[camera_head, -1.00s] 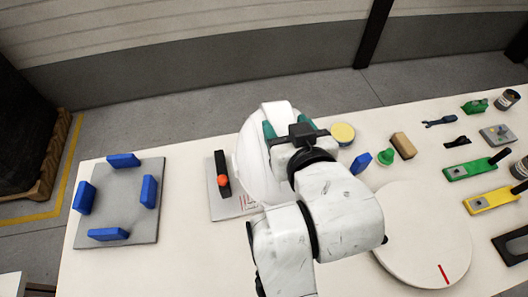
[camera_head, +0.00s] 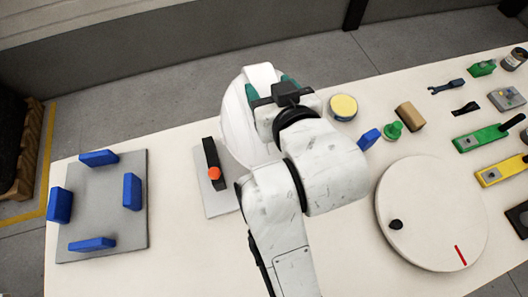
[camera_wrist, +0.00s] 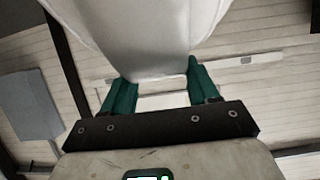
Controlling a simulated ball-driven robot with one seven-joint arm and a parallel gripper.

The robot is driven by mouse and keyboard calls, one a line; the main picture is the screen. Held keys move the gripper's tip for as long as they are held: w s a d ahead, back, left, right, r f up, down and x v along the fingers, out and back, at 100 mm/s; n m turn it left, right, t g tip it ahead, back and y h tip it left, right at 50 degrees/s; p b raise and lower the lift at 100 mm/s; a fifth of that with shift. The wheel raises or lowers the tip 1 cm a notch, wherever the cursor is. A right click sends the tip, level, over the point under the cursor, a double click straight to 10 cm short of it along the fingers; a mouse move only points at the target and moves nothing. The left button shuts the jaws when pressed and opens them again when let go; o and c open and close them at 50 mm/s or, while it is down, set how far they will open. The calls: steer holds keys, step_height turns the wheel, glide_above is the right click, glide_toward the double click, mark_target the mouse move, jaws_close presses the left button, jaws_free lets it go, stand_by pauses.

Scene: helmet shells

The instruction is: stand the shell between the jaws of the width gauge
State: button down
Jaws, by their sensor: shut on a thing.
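The white helmet shell (camera_head: 238,125) is held by my gripper (camera_head: 270,84), whose teal fingers are on its rim. The wrist view shows the shell (camera_wrist: 150,35) above and between the two fingers (camera_wrist: 160,75). The width gauge (camera_head: 217,200) is a grey plate with a black jaw (camera_head: 211,157) and an orange-red knob (camera_head: 213,173). The shell is right of this black jaw in the picture and overlaps the gauge's far right part. My arm and the shell hide the rest of the gauge, including any second jaw. I cannot tell the shell's height above the plate.
A grey plate (camera_head: 104,205) with several blue blocks lies at the left. A round white turntable (camera_head: 430,205) is at the right. A yellow-lidded tin (camera_head: 343,107), a blue block (camera_head: 368,139), a green piece (camera_head: 392,131) and a tan block (camera_head: 410,116) stand behind it.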

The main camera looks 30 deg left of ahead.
steer(key=shift+w+a+f+b, duration=0.1)
steer(key=shift+w+f+b, duration=0.05)
steer(key=shift+f+b, duration=2.2)
step_height(320, 180, down, 10)
steer(key=shift+f, duration=0.2)
steer(key=shift+c, duration=1.4)
jaws_free()
steer(key=v, duration=1.2)
steer(key=shift+r, duration=0.15)
